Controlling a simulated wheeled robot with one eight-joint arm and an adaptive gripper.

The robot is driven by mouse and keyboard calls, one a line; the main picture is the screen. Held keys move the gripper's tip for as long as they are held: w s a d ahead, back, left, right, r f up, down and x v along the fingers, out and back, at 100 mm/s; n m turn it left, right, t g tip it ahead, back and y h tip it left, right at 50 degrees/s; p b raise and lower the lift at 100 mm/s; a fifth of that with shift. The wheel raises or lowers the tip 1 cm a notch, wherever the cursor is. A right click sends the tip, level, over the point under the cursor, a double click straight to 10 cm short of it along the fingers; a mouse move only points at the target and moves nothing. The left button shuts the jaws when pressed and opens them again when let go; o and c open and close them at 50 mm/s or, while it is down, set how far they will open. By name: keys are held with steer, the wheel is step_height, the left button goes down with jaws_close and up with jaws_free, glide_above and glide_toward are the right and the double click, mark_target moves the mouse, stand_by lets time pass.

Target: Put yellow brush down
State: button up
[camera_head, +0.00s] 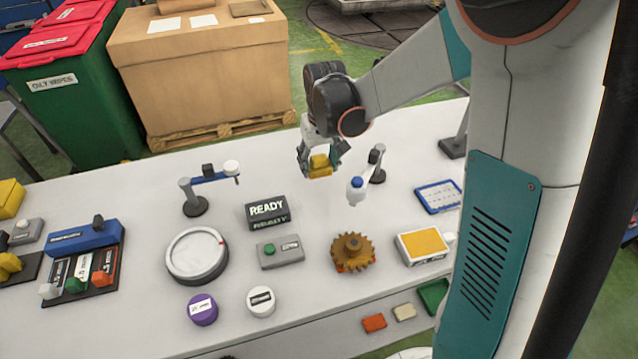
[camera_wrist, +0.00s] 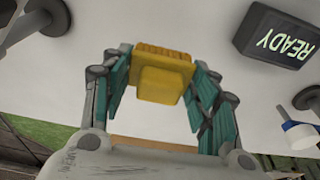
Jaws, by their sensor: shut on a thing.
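The yellow brush (camera_head: 320,165) is a small yellow block with a stepped shape. My gripper (camera_head: 320,160) is shut on it and holds it above the far part of the white table. In the wrist view the brush (camera_wrist: 162,75) sits between the two teal-padded fingers of my gripper (camera_wrist: 160,88), with the white tabletop behind it. A gap shows below the brush in the head view, so it seems to be clear of the table.
A round white dial (camera_head: 197,255), a grey button box (camera_head: 281,252) and a brown gear (camera_head: 352,252) stand nearer. Bare tabletop lies left of the gripper.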

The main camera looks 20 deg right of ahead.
steer(key=shift+f+b, duration=0.9)
steer(key=shift+f, duration=2.15)
steer(key=shift+f, duration=0.1)
steer(key=o, duration=0.9)
steer(key=shift+o, duration=0.2)
